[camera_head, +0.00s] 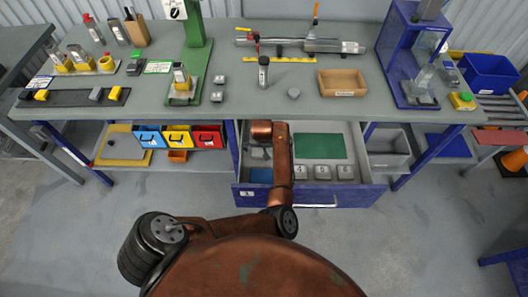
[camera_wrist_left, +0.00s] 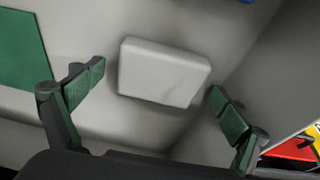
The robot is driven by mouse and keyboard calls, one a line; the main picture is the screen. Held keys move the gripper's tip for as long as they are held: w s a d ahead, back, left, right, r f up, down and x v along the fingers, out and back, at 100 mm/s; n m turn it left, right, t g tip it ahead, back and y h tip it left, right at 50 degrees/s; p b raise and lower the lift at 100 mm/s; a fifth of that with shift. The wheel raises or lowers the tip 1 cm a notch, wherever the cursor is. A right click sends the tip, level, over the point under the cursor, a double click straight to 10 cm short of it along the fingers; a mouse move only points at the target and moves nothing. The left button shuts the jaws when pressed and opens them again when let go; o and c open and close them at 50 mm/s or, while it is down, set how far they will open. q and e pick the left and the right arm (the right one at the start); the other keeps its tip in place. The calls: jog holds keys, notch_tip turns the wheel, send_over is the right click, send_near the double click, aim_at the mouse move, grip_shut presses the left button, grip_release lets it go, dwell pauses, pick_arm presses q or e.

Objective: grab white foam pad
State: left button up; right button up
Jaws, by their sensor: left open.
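The white foam pad (camera_wrist_left: 163,72) is a pale, rounded rectangular block. It lies on the light floor of the open drawer (camera_head: 350,192) in the left wrist view. My left gripper (camera_wrist_left: 157,80) is open, with its green-padded fingers on either side of the pad and visible gaps between. Nothing is held. In the head view, my left gripper (camera_head: 257,152) is over the left part of the drawer, and I cannot make out the pad beneath it. My right gripper is not in view.
In the drawer, a green mat (camera_head: 320,146), several numbered grey blocks (camera_head: 322,172) and a blue piece (camera_head: 261,175) lie near my arm. Drawer walls stand close around. The workbench (camera_head: 225,110) overhangs the back. Coloured bins (camera_head: 178,137) stand left.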

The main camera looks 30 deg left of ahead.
pick_arm(q)
jog(key=shift+c, duration=0.5)
jog(key=c, duration=0.7)
